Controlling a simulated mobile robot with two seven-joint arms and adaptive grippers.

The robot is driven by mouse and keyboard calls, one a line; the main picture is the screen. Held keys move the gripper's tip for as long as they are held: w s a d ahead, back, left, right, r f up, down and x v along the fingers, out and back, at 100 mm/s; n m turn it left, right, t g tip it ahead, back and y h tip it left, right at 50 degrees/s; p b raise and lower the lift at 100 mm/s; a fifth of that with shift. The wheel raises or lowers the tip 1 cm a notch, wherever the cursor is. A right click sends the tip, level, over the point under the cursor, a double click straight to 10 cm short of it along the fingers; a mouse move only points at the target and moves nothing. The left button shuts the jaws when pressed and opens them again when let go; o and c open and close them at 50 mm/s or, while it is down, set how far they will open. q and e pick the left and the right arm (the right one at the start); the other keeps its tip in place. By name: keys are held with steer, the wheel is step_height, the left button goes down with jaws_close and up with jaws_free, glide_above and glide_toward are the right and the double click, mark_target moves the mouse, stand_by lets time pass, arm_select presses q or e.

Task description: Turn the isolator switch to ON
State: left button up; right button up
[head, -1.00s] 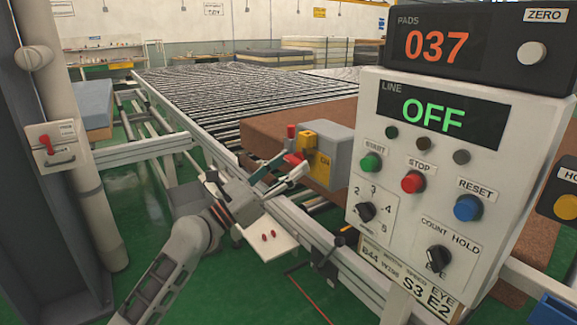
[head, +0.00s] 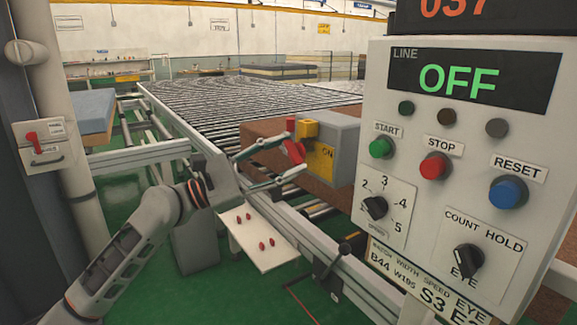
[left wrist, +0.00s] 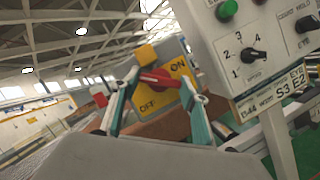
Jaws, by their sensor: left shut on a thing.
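The isolator switch is a grey box (head: 341,140) with a yellow plate marked ON and a red handle (head: 294,151) on its left face. The left wrist view shows the plate (left wrist: 176,90) face on, with ON at upper right and OFF at lower left. There the red handle (left wrist: 157,78) lies across the plate, nearly level and slightly tilted. My left gripper (head: 292,154) has one finger on either side of the handle; in the left wrist view its fingertips (left wrist: 159,80) are shut on it. My right gripper is not in view.
A control panel (head: 462,140) showing LINE OFF stands close on the right. A roller conveyor (head: 235,105) runs behind the switch with a brown slab (head: 262,128) on it. A white shelf (head: 262,245) with red pieces is below my gripper. A grey post stands at left.

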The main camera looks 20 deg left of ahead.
arm_select(q)
steer(key=m+g, duration=0.1)
steer(key=m, duration=0.1)
steer(key=m+g, duration=0.1)
steer(key=m, duration=0.4)
steer(key=shift+r+m+g, duration=0.3)
steer(key=shift+g, duration=0.1)
steer(key=shift+r+m+g+y, duration=0.1)
steer(key=shift+m+g+y, duration=0.25)
steer(key=shift+m, duration=0.45)
steer(key=shift+m+y+p, duration=0.35)
steer(key=shift+m+p, duration=0.45)
steer(key=shift+m, duration=0.3)
steer(key=shift+f+g, duration=0.2)
steer(key=shift+g, duration=0.05)
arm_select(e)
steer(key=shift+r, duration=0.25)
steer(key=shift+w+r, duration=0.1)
arm_select(q)
steer(key=o, duration=1.1)
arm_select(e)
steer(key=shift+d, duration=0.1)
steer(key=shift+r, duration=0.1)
